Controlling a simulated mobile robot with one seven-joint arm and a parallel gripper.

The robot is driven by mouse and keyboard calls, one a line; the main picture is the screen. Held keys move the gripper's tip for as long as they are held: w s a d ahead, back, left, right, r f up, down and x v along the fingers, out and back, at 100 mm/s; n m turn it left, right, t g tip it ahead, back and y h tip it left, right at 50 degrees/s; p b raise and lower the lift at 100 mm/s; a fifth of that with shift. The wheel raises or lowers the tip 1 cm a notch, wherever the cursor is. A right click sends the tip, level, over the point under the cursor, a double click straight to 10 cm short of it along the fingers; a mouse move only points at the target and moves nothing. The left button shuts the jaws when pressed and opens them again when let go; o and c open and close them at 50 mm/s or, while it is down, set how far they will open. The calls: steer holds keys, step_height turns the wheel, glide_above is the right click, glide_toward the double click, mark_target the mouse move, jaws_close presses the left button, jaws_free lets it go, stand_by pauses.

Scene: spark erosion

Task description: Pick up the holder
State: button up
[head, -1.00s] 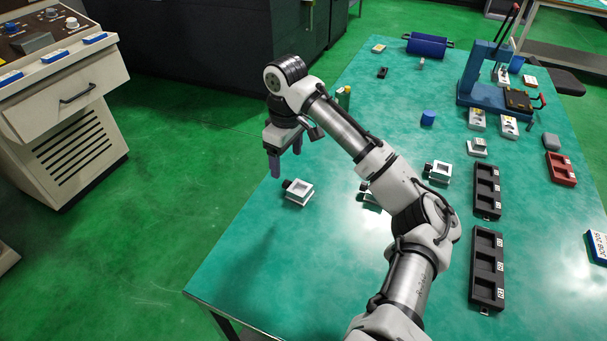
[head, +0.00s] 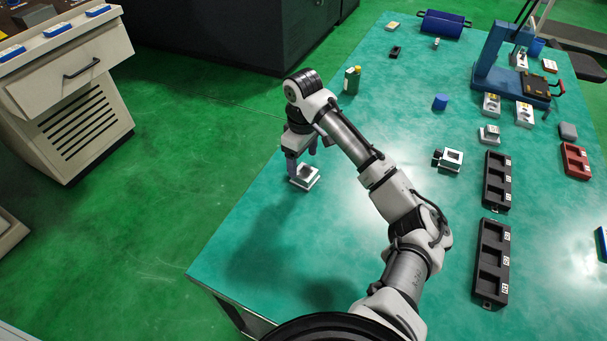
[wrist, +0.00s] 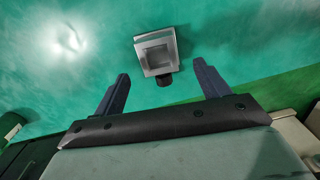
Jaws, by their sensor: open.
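A small holder, a pale square frame with a recessed middle, lies on the green table (head: 245,255) near its left edge (head: 306,180). In the wrist view the holder (wrist: 157,50) is ahead of the fingertips, about centred between them, with its black knob towards my gripper. My gripper (head: 302,166) is open and empty, pointing down at the holder in the head view. Its two dark fingers also show spread in the wrist view (wrist: 161,84). The fingers partly cover the holder in the head view, so touching cannot be told there.
A similar holder (head: 450,159) and a grey-white block (head: 489,135) stand to the right. Two black trays (head: 497,180) (head: 492,262), a red tray (head: 576,160), a blue press (head: 500,75), a green bottle (head: 352,80) and a blue cylinder (head: 440,102) are farther off. The table's front-left is clear.

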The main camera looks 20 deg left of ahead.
mark_target(303, 175)
steer(key=shift+d+f+p, duration=0.1)
steer(key=shift+f+p, duration=0.65)
steer(key=shift+f, duration=1.55)
steer(key=c, duration=1.2)
